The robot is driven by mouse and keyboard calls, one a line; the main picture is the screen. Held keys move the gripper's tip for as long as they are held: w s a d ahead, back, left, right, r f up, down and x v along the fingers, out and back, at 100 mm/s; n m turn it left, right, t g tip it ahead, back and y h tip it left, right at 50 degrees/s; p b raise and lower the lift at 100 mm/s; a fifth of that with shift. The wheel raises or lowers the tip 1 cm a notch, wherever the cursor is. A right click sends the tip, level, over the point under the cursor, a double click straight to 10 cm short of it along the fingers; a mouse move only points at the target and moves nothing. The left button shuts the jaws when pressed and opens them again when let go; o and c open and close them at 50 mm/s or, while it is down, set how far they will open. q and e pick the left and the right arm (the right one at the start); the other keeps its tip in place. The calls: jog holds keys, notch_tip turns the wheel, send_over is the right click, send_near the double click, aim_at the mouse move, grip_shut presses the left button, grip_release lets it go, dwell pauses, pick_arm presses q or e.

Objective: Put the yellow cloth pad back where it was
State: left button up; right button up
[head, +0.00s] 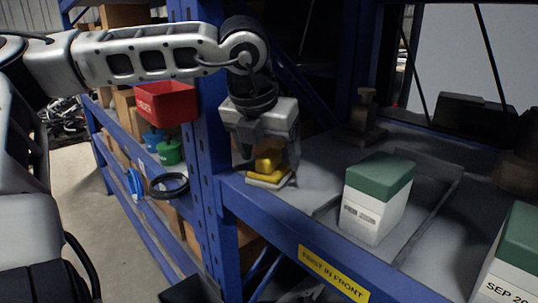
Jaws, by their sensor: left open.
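My left gripper (265,148) points down over the left end of the shelf, close to the blue upright. It is open. The yellow cloth pad (270,178) lies at the shelf's front left corner, directly below the gripper. A yellow block-like part (269,160) shows above the flatter, paler layer, between or just behind the fingers. I cannot tell whether the fingers touch it, as they partly hide it. My right gripper is not in view.
A white box with a green lid (375,195) stands on the grey shelf (320,160), right of the pad. Another green-lidded box (512,255) is at the right edge. A blue upright (208,130) rises beside my gripper. A red bin (166,102) is on the left rack.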

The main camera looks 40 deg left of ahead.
pick_arm(q)
jog(key=v, duration=1.1)
jog(key=shift+b, duration=0.4)
jog(key=shift+s+f, duration=0.1)
